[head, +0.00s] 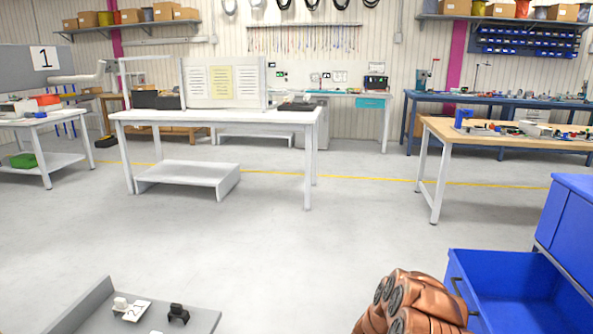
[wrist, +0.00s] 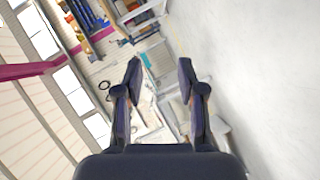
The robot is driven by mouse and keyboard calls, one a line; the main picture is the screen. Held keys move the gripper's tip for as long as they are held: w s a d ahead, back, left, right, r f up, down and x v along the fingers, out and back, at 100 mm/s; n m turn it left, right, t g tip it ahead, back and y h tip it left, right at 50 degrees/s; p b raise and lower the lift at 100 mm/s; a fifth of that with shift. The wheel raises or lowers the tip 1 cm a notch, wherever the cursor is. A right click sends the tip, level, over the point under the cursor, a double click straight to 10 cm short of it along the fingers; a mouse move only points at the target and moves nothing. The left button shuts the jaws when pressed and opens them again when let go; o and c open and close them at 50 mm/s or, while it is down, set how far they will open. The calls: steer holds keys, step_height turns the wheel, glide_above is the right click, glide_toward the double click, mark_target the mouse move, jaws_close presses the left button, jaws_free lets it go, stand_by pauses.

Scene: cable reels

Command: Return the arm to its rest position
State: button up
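My gripper (wrist: 158,75) shows in the wrist view with its two dark fingers apart and nothing between them. The wrist view is tilted and looks out over the room, with the floor on the right and the wall on the left. My gripper is not visible in the head view. A copper-coloured jointed shape (head: 415,302) with dark round ends shows at the bottom of the head view; I cannot tell for sure what it is.
An open blue drawer (head: 500,262) juts from a blue cabinet (head: 570,215) at right. A grey tray (head: 200,316) with small black and white parts lies at lower left. A white table (head: 215,116) and a wooden-topped table (head: 500,135) stand farther off. The middle floor is clear.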

steer(key=w+a+r+y, duration=0.1)
steer(key=a+r+y, duration=0.3)
steer(key=a, duration=0.5)
steer(key=s+a+r+g+y, duration=0.2)
steer(key=s+a+r+y, duration=0.3)
steer(key=a, duration=0.3)
steer(key=s+a+r+g+y, duration=0.2)
steer(key=s+a+r+y, duration=0.1)
steer(key=s+a+r, duration=0.3)
steer(key=s+d+r+m+g+h, duration=0.15)
steer(key=s+g, duration=0.25)
steer(key=s, duration=1.1)
steer(key=s+d+r+m+g+h, duration=0.1)
steer(key=s+d+r+m+g, duration=0.2)
steer(key=s, duration=1.3)
steer(key=s+d+r+m+g+h, duration=0.1)
steer(key=s+d+r+m+g, duration=0.2)
steer(key=s, duration=1.2)
step_height(320, 180, up, 18)
steer(key=n+p, duration=0.1)
steer(key=p, duration=1.6)
steer(key=shift+a+y, duration=0.1)
steer(key=shift+y, duration=0.15)
